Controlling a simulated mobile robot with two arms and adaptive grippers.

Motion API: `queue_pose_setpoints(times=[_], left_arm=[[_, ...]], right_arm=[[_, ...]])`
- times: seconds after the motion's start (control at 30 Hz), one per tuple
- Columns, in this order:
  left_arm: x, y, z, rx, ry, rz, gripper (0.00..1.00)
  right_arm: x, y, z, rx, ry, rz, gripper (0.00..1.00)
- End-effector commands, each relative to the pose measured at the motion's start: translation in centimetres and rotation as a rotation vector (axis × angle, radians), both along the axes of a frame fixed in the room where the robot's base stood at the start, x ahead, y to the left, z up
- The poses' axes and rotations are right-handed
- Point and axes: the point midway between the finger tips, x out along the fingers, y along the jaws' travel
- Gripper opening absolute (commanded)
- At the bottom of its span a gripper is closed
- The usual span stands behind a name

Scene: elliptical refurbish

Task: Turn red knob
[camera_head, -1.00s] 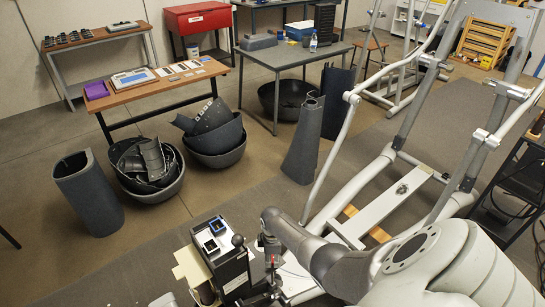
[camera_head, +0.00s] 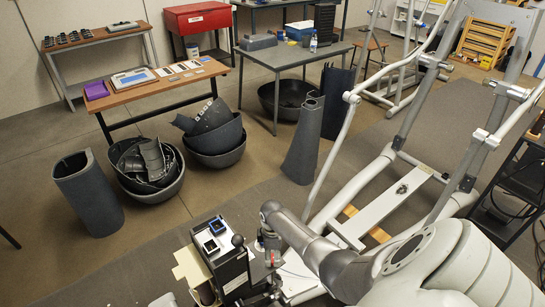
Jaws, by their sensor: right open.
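My right gripper (camera_head: 270,248) is small in the head view, at the bottom centre, at the end of my grey arm. It points down beside the dark box-like unit (camera_head: 234,270) and is open. A small red spot, perhaps the red knob (camera_head: 271,262), shows just below the fingers. I cannot tell whether the fingers touch it or stand around it. My left gripper is not in view.
Black bowls of curved covers (camera_head: 148,190) and a dark curved shell (camera_head: 88,195) are on the floor at left. A grey table (camera_head: 290,54) stands behind.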

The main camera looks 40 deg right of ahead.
Motion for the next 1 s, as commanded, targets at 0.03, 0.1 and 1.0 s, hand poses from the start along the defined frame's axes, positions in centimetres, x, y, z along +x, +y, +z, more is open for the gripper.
queue_pose_setpoints(times=[0.03,0.1,1.0], left_arm=[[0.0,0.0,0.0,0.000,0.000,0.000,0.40],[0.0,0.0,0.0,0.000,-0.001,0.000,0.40],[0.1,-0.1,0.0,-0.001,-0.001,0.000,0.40]], right_arm=[[0.0,-0.1,0.8,-0.001,-0.003,0.000,0.58],[0.1,-0.2,1.8,-0.003,-0.003,0.000,0.58],[0.0,-0.1,9.0,-0.001,0.001,-0.001,0.58]])
